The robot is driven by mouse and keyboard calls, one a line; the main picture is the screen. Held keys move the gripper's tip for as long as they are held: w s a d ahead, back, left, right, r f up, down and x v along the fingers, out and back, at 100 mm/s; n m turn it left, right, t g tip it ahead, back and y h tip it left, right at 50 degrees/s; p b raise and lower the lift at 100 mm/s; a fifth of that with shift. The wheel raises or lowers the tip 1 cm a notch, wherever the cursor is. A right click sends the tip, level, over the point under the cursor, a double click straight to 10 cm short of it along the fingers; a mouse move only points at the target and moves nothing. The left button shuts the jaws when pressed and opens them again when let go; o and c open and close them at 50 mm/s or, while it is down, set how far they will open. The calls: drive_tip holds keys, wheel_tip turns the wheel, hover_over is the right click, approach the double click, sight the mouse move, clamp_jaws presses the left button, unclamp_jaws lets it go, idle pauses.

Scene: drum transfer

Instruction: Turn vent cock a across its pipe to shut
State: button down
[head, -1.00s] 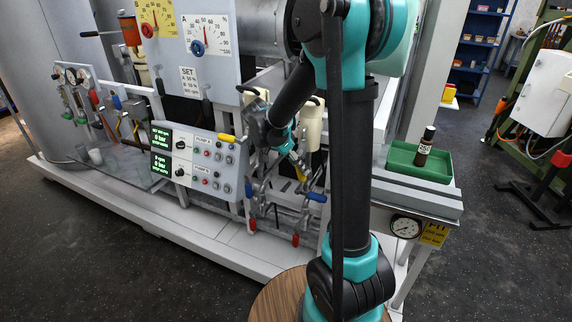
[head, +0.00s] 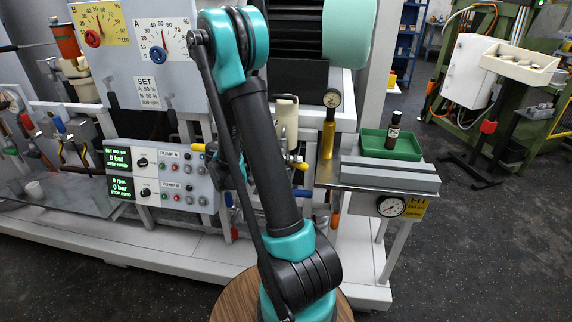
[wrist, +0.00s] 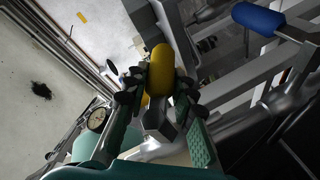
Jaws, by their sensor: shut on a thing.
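A yellow handle (wrist: 160,68) stands between my fingers in the wrist view. My gripper (wrist: 158,88) is shut on it, with a dark pad against each side. A grey metal piece (wrist: 158,122) shows just below the handle, between the fingers. In the head view my arm hides the gripper. Two yellow handles show there, one left of my arm (head: 197,147) and one right of it (head: 298,165). I cannot tell which is held, or how far the held handle is turned across its pipe.
A pump panel (head: 160,175) stands left of my arm. A yellow cylinder with a gauge (head: 328,138) and a green tray with a dark bottle (head: 391,147) stand to the right. Dark floor is clear at front right.

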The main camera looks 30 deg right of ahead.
drive_tip(key=shift+r+n+g+h, duration=0.3)
drive_tip(key=shift+h, duration=0.5)
drive_tip(key=shift+d, duration=0.1)
drive_tip(key=c, duration=1.3)
unclamp_jaws()
drive_tip(key=shift+o, duration=0.2)
drive_tip(key=shift+r, duration=0.15)
wheel_tip(320, 180, up, 10)
drive_tip(key=shift+f, duration=0.1)
